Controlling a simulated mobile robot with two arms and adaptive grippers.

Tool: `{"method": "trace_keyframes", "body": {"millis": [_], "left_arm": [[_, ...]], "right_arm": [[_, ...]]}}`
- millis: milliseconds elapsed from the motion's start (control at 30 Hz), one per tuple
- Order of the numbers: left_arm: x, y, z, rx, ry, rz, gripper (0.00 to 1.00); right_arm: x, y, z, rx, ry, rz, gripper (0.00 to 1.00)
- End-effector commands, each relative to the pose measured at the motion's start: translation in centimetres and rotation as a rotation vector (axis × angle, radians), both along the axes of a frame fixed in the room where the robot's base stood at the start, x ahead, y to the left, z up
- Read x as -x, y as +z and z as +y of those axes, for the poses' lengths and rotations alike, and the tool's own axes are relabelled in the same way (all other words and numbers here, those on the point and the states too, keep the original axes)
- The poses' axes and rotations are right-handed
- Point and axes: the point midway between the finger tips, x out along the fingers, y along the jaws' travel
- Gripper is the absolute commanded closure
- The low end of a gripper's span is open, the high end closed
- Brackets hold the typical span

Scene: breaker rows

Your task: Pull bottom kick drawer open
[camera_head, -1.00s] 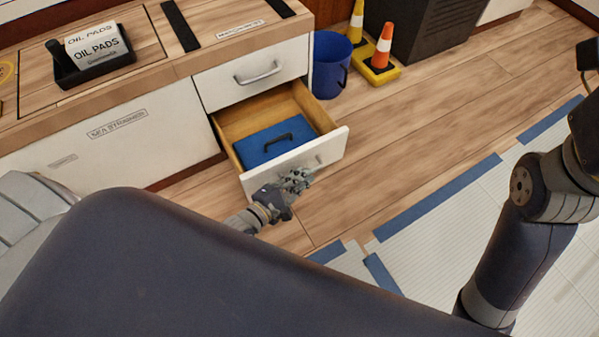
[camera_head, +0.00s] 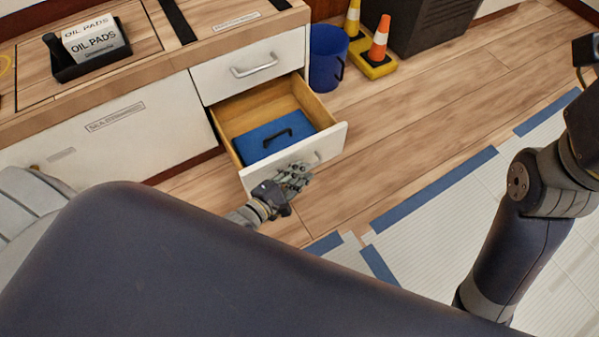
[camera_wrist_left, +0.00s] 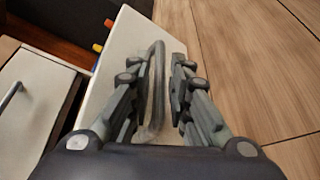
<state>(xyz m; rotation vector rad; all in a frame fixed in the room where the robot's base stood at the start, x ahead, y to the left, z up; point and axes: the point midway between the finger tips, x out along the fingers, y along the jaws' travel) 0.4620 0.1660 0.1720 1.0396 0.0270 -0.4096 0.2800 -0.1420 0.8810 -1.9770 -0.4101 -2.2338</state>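The bottom kick drawer (camera_head: 234,153) stands well open below a shut upper drawer, and a blue case with a dark handle (camera_head: 268,142) lies inside it. Its white front (camera_head: 333,141) carries a bar handle, mostly hidden by my left gripper in the head view. My left gripper (camera_head: 296,176) is at the drawer front. In the left wrist view the bar handle (camera_wrist_left: 157,85) stands between the two fingers of my left gripper (camera_wrist_left: 163,75). It lies close to the left finger, with a gap to the right finger. My right arm shows at the right, but its gripper is out of view.
The shut upper drawer (camera_head: 225,82) has its own handle. A blue bucket (camera_head: 327,62) and orange-and-yellow cones (camera_head: 379,42) stand right of the cabinet. Oil pads (camera_head: 93,40) sit on the counter. The wooden floor (camera_head: 420,125) before the drawer is clear, with blue-edged mats (camera_head: 470,225) farther right.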

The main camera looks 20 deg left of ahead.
Motion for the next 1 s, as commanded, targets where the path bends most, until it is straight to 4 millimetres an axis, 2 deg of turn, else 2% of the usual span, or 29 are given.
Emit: {"method": "trace_keyframes", "body": {"millis": [167,600,767,1000], "left_arm": [[1.7,0.2,0.5,-0.001,-0.001,0.003,0.82],[9.5,2.0,3.3,-0.002,-0.001,0.003,0.82],[10.8,2.4,3.8,-0.001,0.001,0.003,0.82],[11.1,2.5,3.9,0.000,0.001,0.000,0.82]], "right_arm": [[0.0,0.0,0.0,0.000,0.000,0.000,0.35],[0.0,0.0,0.0,-0.001,0.000,-0.001,0.35],[0.0,0.0,0.0,-0.001,0.000,-0.001,0.35],[0.0,0.0,0.0,-0.001,0.000,-0.001,0.35]]}}
